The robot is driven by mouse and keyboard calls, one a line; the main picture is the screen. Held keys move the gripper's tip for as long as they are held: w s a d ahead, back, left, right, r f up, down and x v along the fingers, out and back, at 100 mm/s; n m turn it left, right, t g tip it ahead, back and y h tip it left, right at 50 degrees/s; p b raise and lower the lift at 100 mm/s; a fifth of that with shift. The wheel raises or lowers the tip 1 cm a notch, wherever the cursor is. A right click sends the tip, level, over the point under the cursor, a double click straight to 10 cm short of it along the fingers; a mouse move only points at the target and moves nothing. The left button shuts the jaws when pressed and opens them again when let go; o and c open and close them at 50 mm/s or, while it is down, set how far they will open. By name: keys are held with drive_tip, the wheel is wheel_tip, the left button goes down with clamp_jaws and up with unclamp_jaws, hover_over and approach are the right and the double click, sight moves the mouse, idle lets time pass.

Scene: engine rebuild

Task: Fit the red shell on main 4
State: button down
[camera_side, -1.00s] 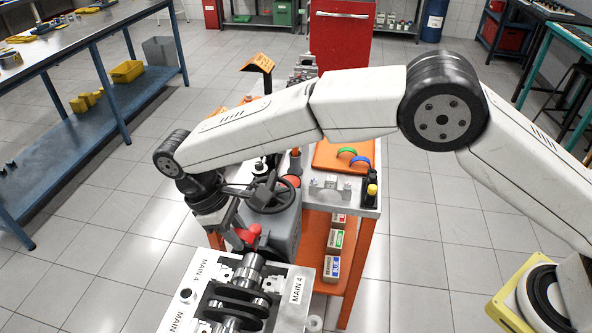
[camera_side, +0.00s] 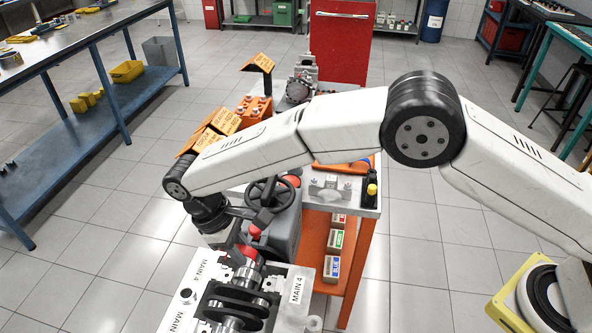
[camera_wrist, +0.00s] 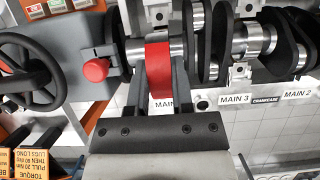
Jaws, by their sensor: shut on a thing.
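My gripper (camera_wrist: 159,66) is shut on the red shell (camera_wrist: 158,76), a curved red band held between its two fingers in the wrist view. The red shell (camera_side: 246,252) also shows in the side view, partly hidden by my gripper.
A red knob (camera_wrist: 96,70) and black handwheel (camera_wrist: 33,60) are close left of my gripper in the wrist view. Dark crank webs (camera_wrist: 205,45) stand close on the right. Small colour-marked boxes (camera_side: 335,240) sit on the orange cart's shelf.

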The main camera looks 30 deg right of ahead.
sight(250, 273)
drive_tip(key=shift+f, duration=1.9)
drive_tip(key=shift+f, duration=0.9)
idle(3.6)
drive_tip(key=shift+r, duration=0.3)
idle(0.6)
drive_tip(key=c, duration=0.7)
unclamp_jaws()
drive_tip(key=shift+c, duration=0.2)
